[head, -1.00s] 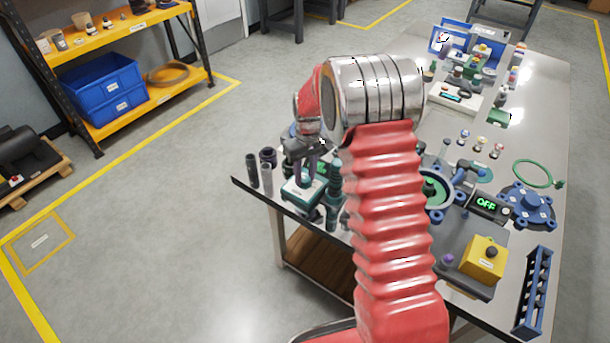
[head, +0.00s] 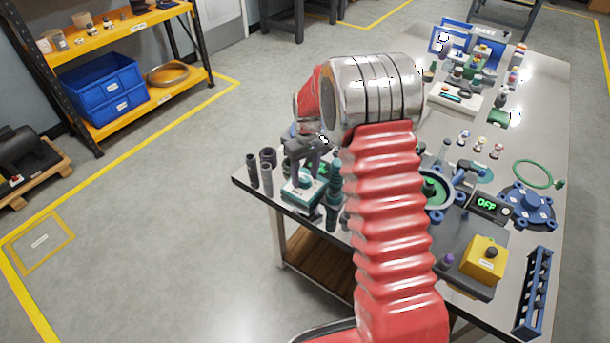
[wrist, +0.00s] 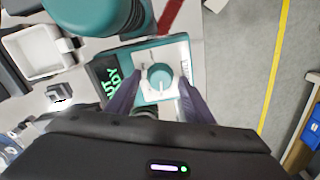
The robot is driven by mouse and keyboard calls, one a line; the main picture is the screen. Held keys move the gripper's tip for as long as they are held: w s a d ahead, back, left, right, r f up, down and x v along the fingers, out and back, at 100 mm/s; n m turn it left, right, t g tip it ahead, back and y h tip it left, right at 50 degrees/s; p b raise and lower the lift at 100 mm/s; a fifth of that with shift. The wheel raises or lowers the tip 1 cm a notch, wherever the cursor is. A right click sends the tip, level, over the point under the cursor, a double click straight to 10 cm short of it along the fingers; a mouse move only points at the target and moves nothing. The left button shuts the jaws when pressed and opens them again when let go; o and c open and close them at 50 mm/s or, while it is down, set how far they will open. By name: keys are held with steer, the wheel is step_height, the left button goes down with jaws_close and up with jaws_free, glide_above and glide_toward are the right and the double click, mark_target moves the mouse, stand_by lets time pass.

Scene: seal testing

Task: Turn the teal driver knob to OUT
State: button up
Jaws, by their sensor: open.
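The teal driver knob (wrist: 159,78) sits on a white plate on top of a teal-edged driver unit (wrist: 150,47). In the wrist view my gripper (wrist: 156,82) is open, with one dark finger on each side of the knob and a gap to it on both sides. I cannot tell how far above the knob the fingertips are. A dark display (wrist: 108,77) with green characters adjoins the plate. In the head view the unit (head: 303,193) stands near the bench's left corner, below my gripper (head: 304,182); the knob is hard to make out there. The OUT mark is not readable.
A large teal cylinder (wrist: 90,12) stands beside the unit in the wrist view. Dark upright cylinders (head: 252,172) stand left of it in the head view. A white tray (wrist: 40,50) lies further left in the wrist view. Open floor lies beyond the bench edge.

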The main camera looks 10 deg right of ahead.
mark_target(307, 177)
steer(key=shift+r, duration=0.1)
step_height(307, 177, up, 14)
steer(key=shift+d+f, duration=0.25)
steer(key=shift+d, duration=0.05)
stand_by(0.4)
steer(key=shift+w, duration=0.1)
stand_by(0.3)
steer(key=s+r+m+t, duration=0.1)
steer(key=s+r, duration=0.3)
steer(key=s, duration=0.7)
steer(key=s+a+r+m+t, duration=0.1)
steer(key=s+r+t, duration=0.2)
steer(key=s, duration=0.8)
steer(key=s+r+m+t, duration=0.1)
steer(key=s+r+m, duration=0.1)
steer(key=s+r, duration=0.4)
steer(key=shift+s+a+t+h, duration=0.3)
steer(key=shift+s+t, duration=0.1)
steer(key=shift+s, duration=2.45)
